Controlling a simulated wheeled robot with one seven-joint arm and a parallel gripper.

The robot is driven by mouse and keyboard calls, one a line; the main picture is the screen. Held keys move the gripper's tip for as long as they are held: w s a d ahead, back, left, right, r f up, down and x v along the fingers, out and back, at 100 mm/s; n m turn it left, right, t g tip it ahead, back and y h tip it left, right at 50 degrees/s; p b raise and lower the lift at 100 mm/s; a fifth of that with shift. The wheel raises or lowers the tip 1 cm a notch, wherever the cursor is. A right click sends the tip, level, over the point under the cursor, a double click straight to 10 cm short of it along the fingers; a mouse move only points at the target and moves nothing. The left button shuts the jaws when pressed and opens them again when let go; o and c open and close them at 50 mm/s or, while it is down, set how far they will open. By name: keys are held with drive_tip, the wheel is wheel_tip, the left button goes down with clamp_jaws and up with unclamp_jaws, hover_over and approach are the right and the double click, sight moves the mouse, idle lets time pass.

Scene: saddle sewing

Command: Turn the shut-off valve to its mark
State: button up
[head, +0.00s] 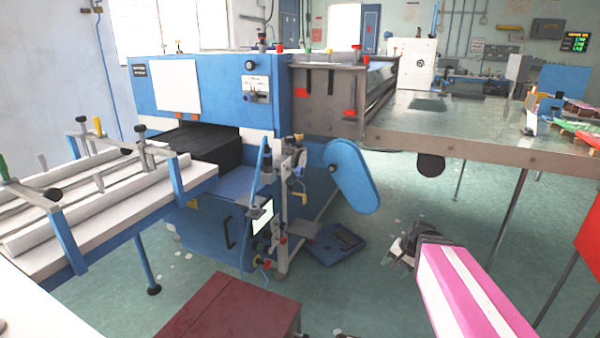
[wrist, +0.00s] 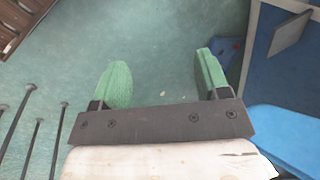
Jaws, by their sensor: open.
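A stand of pipes and fittings (head: 284,195) rises at the front of the blue machine in the head view. No valve shows clearly there.
The blue machine (head: 200,97) has a rounded blue cover (head: 352,176) between the stand and my gripper. A blue flat piece (head: 338,245) lies on the floor. A dark red box (head: 226,312) stands in front. A long metal table (head: 470,130) extends right. Open floor surrounds my gripper.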

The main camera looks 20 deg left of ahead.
drive_tip(key=w+a+r+m+t+y, duration=0.1)
drive_tip(key=w+a+r+m+y, duration=0.3)
drive_tip(key=a, duration=0.4)
drive_tip(key=w+a+r+m+y, duration=0.3)
drive_tip(key=w+a+r, duration=0.1)
drive_tip(key=a+r, duration=0.25)
drive_tip(key=m+t+y, duration=0.1)
drive_tip(key=m+y, duration=0.6)
drive_tip(key=m, duration=0.2)
approach(302, 171)
drive_tip(key=a, duration=0.3)
drive_tip(key=w+a, duration=0.1)
drive_tip(key=a, duration=0.7)
drive_tip(key=shift+w, duration=0.4)
drive_tip(key=c, duration=0.9)
